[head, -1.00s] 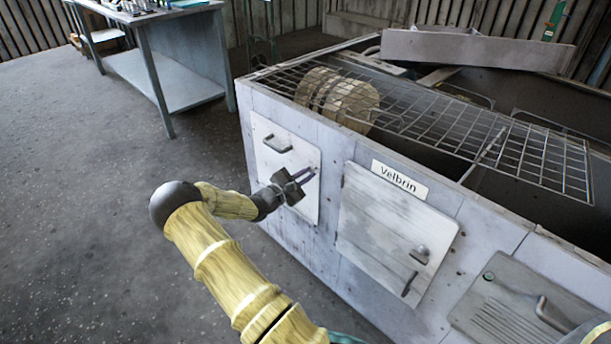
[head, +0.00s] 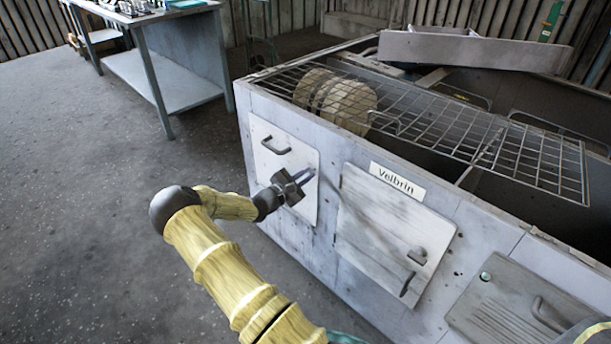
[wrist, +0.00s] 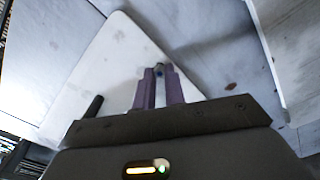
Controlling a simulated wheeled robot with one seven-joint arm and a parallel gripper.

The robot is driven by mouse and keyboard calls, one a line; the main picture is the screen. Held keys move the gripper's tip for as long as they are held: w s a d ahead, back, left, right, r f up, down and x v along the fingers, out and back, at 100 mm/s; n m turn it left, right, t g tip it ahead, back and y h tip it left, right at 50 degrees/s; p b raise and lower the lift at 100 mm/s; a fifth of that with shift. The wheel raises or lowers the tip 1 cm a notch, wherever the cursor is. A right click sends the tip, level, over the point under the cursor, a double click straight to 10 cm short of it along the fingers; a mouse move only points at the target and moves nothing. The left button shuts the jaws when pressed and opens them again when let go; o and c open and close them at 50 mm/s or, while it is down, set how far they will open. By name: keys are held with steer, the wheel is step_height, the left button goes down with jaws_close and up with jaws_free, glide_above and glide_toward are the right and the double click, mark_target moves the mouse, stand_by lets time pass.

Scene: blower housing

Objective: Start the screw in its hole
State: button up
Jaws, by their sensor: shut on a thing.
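My gripper (head: 304,177) is at the right side of the left white panel (head: 272,172) on the housing's front. In the wrist view its two purple fingers (wrist: 159,84) are close together, shut on a small dark screw (wrist: 159,69) between their tips. The screw is at the panel's right edge region; whether its tip touches the panel or sits in a hole cannot be told. The hole itself is hidden. The same panel (wrist: 118,60) fills the middle of the wrist view, tilted in the picture.
The panel's dark handle (head: 276,146) is up and left of my gripper. A second hatch (head: 388,236) with handles is to the right, under a "Velbrin" label (head: 399,180). A workbench (head: 150,60) stands far left; floor between is clear.

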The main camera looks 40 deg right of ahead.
steer(key=shift+d, duration=0.3)
jaws_close()
steer(key=o, duration=1.3)
jaws_free()
steer(key=shift+a, duration=0.15)
steer(key=shift+s+a+p, duration=0.15)
steer(key=shift+a+p, duration=0.6)
steer(key=shift+a, duration=1.2)
steer(key=shift+s+a+p, duration=0.15)
steer(key=shift+a+p, duration=0.55)
steer(key=shift+a, duration=1.2)
